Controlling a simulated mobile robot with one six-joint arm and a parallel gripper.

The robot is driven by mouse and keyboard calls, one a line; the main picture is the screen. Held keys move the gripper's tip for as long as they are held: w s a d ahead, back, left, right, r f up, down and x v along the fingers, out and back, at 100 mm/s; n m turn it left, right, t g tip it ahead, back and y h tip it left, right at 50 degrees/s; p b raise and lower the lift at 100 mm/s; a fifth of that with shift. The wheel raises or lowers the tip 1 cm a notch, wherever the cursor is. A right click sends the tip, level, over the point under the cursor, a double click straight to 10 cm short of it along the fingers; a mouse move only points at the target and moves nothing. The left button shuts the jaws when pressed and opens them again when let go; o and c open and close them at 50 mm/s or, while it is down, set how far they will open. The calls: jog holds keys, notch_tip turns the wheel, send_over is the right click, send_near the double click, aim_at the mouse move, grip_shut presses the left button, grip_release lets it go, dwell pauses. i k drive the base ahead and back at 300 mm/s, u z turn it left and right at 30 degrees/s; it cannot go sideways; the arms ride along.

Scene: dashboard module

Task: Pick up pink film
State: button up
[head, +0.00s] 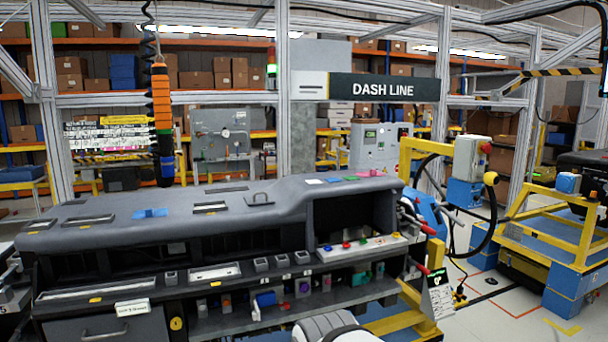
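A small pink film (371,173) lies flat on the top right of the grey dashboard (110,205). It is at the right end of a short row of coloured pieces. Beside it are a green piece (362,175), a purple-pink piece (351,178), a blue piece (333,180) and a white piece (314,181). A white and dark rounded part at the bottom edge looks like part of my arm. My gripper's fingers are not visible.
A larger blue piece (150,213) lies on the dashboard's left half. An orange and black hanging tool (162,110) hangs above it. A yellow frame (412,160) with cables stands at the dashboard's right end. Open floor shows at the lower right.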

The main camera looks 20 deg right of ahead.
aim_at(371, 173)
jog(key=u, duration=0.05)
jog(key=k, duration=1.15)
jog(key=z, duration=0.9)
jog(key=i, duration=1.15)
jog(key=z, duration=0.35)
jog(key=i, duration=1.3)
jog(key=u, duration=0.7)
jog(key=i, duration=0.35)
jog(key=u, duration=0.3)
jog(key=k, duration=0.8)
jog(key=u, duration=0.2)
jog(key=i, duration=0.65)
